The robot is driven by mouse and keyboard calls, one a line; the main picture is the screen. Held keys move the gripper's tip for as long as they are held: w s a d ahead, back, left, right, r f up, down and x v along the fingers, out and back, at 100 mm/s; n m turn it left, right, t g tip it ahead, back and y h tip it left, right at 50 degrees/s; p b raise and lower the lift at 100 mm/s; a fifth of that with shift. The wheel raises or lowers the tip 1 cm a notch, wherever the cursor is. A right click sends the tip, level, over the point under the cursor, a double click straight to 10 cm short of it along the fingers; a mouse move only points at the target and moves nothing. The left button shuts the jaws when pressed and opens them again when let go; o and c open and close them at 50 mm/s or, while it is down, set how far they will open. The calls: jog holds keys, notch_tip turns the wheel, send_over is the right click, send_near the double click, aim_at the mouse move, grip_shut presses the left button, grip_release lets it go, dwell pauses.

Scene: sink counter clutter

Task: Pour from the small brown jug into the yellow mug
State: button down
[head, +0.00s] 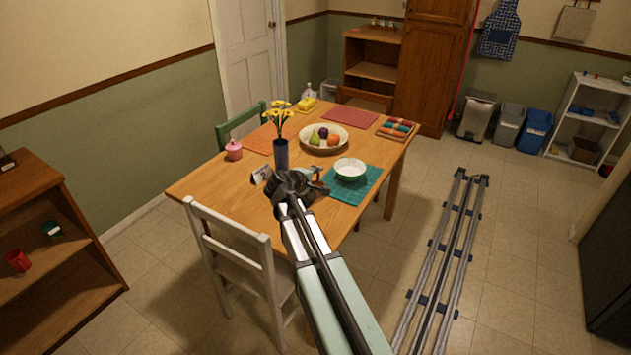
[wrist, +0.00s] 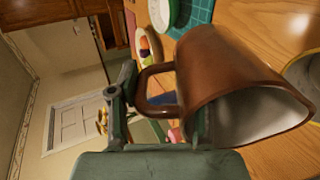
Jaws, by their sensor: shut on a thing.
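The small brown jug (wrist: 225,75) fills the right half of the wrist view, its pale inside showing at the mouth. My gripper (wrist: 130,98) is shut on its handle. The jug is tipped well over, with its lip toward the tabletop. A yellow rim, likely the yellow mug (wrist: 292,62), is cut off by the right edge of the wrist view, close to the lip. No stream shows, and I cannot tell what is inside either one.
The wooden table (head: 215,185) also bears a dark blue flower vase (head: 281,155), a fruit bowl (head: 340,144), a white-and-green bowl (head: 350,168) on a teal mat (head: 362,187), and a pink pot (head: 234,150). A white chair (head: 233,232) stands at the near side.

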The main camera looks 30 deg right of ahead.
jog(key=shift+s+a+f+t+h+b, duration=0.2)
jog(key=shift+a+t+h+b, duration=0.3)
jog(key=shift+b, duration=2.1)
jog(key=shift+d+r, duration=0.15)
jog(key=shift+r, duration=0.05)
dwell(1.6)
